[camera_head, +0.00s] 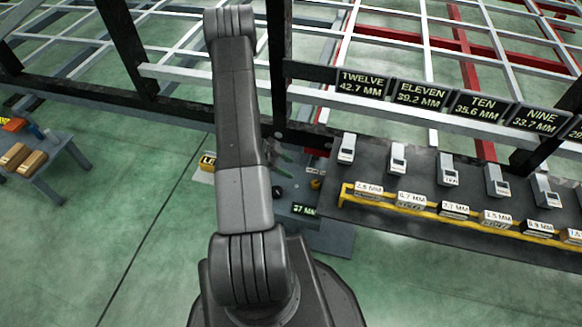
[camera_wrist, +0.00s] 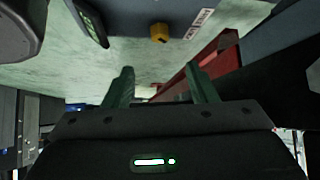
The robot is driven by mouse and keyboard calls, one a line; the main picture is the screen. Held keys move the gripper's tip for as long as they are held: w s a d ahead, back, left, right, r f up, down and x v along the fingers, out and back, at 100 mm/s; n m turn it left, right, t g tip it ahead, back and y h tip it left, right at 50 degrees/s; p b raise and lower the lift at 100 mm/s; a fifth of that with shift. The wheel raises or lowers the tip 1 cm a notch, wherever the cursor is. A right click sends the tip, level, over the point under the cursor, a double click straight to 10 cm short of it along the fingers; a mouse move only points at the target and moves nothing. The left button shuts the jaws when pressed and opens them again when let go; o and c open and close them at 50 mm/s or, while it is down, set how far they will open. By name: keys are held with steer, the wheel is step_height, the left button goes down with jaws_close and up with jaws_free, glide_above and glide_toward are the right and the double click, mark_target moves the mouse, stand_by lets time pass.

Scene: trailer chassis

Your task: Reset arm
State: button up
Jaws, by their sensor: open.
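My arm stands upright in the middle of the head view, folded up and back. My gripper shows in the wrist view (camera_wrist: 161,88) with its two green fingers apart and nothing between them. In the head view my arm hides most of the gripper; green finger parts (camera_head: 284,151) show just right of the arm, above a low grey table. The gripper appears clear of the things around it.
A dark bench (camera_head: 440,238) with several grey devices and labelled blocks along a yellow rail stands at right. Black signs (camera_head: 421,94) hang above it on the chassis frame. The low grey table (camera_head: 335,238) stands close to my base. A small table (camera_head: 55,165) with boxes is at left. Green floor at lower left is clear.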

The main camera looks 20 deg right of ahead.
mark_target(314, 183)
steer(key=b+x, duration=0.3)
steer(key=x, duration=1.1)
steer(key=shift+a+b, duration=0.1)
steer(key=shift+b, duration=0.3)
steer(key=shift+n+t, duration=0.3)
steer(key=shift+n, duration=0.1)
steer(key=shift+r, duration=0.1)
